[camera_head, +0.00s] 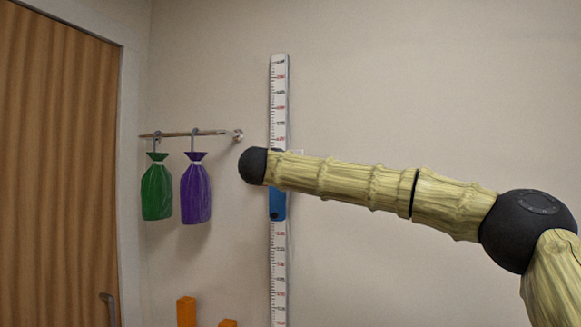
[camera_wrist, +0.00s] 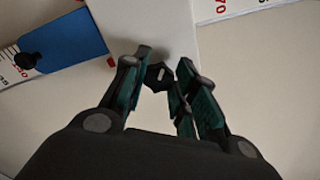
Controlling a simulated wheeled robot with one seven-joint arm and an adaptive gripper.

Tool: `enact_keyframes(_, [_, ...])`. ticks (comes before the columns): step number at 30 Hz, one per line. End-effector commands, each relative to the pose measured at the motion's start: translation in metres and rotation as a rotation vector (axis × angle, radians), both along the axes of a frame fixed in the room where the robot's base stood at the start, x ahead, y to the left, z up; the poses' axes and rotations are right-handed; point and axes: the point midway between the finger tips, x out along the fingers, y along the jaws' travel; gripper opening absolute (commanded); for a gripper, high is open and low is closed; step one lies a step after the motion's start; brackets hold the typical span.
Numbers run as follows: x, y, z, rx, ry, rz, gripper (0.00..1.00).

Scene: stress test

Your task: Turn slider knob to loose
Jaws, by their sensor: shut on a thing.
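A black knob (camera_wrist: 158,76) with a small pale mark sits on the side of a white slider block (camera_wrist: 155,28) in the wrist view. My gripper (camera_wrist: 164,62) has its two fingers around the knob, shut on it. A blue plate (camera_wrist: 65,42) with a second black knob (camera_wrist: 24,60) lies to the left of the white block. In the head view, the blue plate (camera_head: 277,204) shows on a tall ruler (camera_head: 278,100) on the wall. My gripper is hidden there behind my arm.
A green bag (camera_head: 156,190) and a purple bag (camera_head: 195,191) hang from a wall rod (camera_head: 190,133) left of the ruler. A wooden door (camera_head: 50,160) is at the far left. Orange objects (camera_head: 187,312) stand low. The wall right of the ruler is bare.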

Motion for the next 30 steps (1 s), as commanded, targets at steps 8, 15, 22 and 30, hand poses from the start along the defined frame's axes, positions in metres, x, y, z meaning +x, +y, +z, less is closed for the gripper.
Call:
enact_keyframes(8, [-0.0006, 0.0015, 0.0023, -0.242, 0.077, 0.000, 0.04])
enact_keyframes(15, [-0.0003, 0.0013, 0.0013, -0.409, 0.131, 0.000, 0.04])
enact_keyframes(22, [-0.0002, 0.0023, -0.0007, -0.510, 0.164, 0.001, 0.04])
enact_keyframes(30, [-0.0001, 0.0025, -0.0023, -0.556, 0.180, 0.002, 0.04])
